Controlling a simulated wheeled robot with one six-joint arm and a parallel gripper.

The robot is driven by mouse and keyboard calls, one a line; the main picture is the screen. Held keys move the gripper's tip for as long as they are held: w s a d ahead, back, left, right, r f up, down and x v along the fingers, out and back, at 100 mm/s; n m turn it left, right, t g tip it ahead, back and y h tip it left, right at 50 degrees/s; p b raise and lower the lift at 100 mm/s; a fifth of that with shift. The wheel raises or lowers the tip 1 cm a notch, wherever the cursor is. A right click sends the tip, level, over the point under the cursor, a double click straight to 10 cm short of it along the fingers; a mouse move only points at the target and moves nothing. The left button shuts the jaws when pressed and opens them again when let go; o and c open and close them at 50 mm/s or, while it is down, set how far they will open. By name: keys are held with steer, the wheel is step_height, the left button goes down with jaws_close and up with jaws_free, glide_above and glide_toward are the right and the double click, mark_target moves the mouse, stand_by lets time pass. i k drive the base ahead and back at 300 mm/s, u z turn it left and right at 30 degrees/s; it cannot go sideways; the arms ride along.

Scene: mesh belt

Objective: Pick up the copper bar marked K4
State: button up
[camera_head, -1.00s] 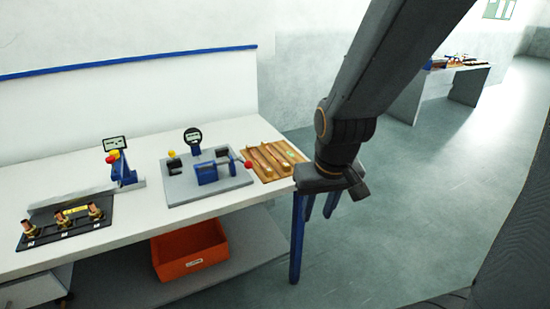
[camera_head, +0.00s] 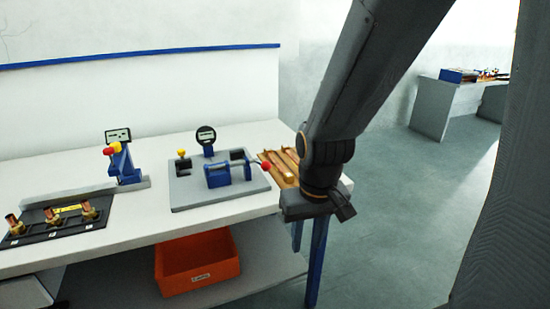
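Copper bars (camera_head: 287,160) lie side by side on a wooden tray (camera_head: 265,158) at the right end of the near workbench. My arm partly covers the tray, and no K4 mark can be read at this size. My gripper (camera_head: 321,222) hangs at the bench's right end, in front of the tray in the picture. Its fingers show only as a dark shape, so I cannot tell whether they are open or shut. I see no bar in it.
A grey fixture (camera_head: 219,187) with blue clamps and a dial gauge stands left of the tray. Further left are a blue stand (camera_head: 124,165) and a black plate (camera_head: 60,228) with copper fittings. An orange bin (camera_head: 197,262) sits below. Another bench (camera_head: 450,105) stands far right.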

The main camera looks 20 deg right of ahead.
mark_target(285, 149)
steer(key=z, duration=0.2)
steer(key=i, duration=0.95)
steer(key=z, duration=0.7)
